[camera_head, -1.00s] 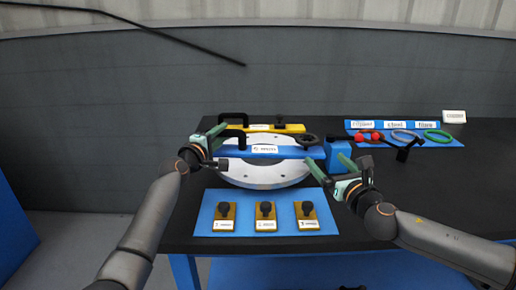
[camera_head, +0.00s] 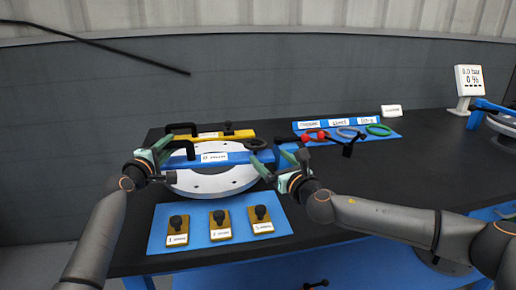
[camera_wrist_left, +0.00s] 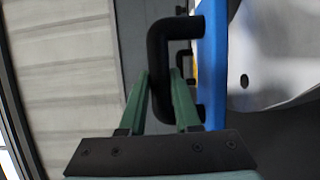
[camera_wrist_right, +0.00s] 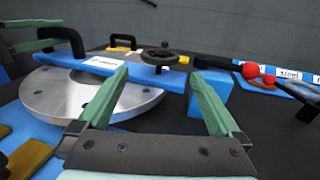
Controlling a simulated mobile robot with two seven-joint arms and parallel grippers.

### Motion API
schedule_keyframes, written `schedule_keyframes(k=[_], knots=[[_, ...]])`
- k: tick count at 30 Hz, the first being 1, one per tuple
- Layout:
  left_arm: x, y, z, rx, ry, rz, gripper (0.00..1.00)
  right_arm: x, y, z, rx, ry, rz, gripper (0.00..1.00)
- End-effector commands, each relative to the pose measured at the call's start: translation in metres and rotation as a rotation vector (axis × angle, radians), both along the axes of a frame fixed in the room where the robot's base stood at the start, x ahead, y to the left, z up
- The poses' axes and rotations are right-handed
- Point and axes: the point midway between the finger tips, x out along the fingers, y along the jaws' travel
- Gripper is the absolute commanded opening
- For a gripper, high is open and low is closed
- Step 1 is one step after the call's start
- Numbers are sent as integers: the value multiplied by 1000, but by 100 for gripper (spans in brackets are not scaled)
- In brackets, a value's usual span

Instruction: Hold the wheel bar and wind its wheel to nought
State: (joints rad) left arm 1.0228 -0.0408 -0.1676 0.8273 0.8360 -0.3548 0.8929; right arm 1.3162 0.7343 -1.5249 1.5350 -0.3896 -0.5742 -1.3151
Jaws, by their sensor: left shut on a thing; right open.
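The wheel bar (camera_head: 225,158) is a long blue bar with a white label, lying across a pale round flange (camera_head: 215,184). Its black handle (camera_wrist_left: 190,35) is at its left end, and its dark handwheel (camera_head: 256,143) stands near its right end, also seen in the right wrist view (camera_wrist_right: 165,59). My left gripper (camera_head: 163,149) is shut on the handle, its fingers either side of it in the left wrist view. My right gripper (camera_head: 279,162) is open and empty, in front of the bar's right end and apart from the wheel. The wheel's reading is not legible.
A yellow bar (camera_head: 213,136) with a handle lies behind. A blue mat (camera_head: 197,242) with several yellow knobbed blocks lies in front. Red, blue and green rings lie on a mat (camera_head: 385,138) at the back right. A display (camera_head: 468,80) stands far right. The table's right middle is bare.

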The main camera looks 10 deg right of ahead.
Motion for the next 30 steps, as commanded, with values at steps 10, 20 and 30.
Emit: schedule_keyframes(k=[10,20,30], knots=[[0,0,5,-7,-8,2,0,45,12,1,-1,-1,-1,100],[0,0,5,-7,-8,2,0,70,18,1,0,-2,0,100],[0,0,5,-7,-8,2,0,75,19,1,-1,-1,0,100]])
